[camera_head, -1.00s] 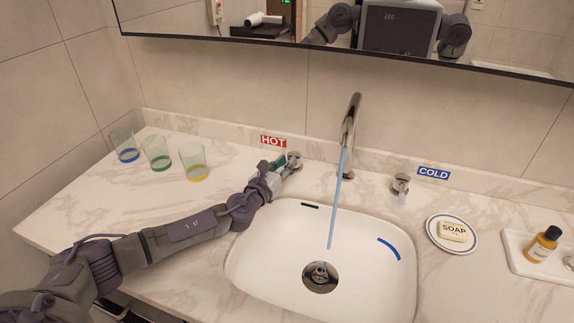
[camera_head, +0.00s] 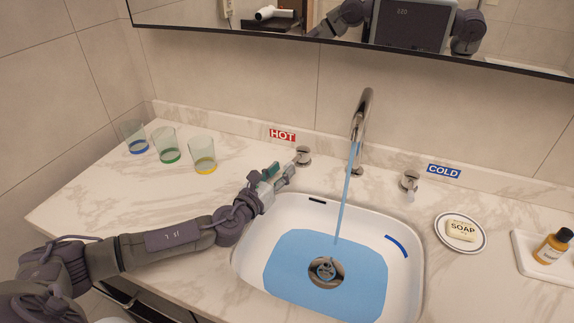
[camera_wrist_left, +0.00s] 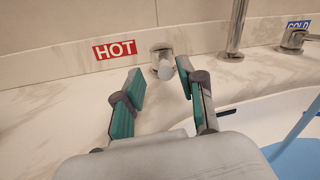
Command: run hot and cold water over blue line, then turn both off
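The faucet (camera_head: 362,118) pours a blue stream into the white sink (camera_head: 258,232). A pool of blue water (camera_head: 300,265) covers the sink bottom around the drain. The blue line (camera_head: 397,246) is on the sink's right inner wall, above the pool's edge. The hot knob (camera_head: 302,156) stands by the red HOT label (camera_head: 282,135). The cold knob (camera_head: 408,182) stands by the blue COLD label (camera_head: 443,171). My left gripper (camera_head: 280,176) is open and empty, just in front of the hot knob and apart from it; the left wrist view shows the knob (camera_wrist_left: 162,62) beyond its fingers. My right gripper is not seen.
Three glasses with blue, green and yellow bands (camera_head: 168,150) stand at the back left of the counter. A soap dish (camera_head: 461,243) and a tray (camera_head: 528,262) with a bottle (camera_head: 552,246) are on the right. A mirror hangs above.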

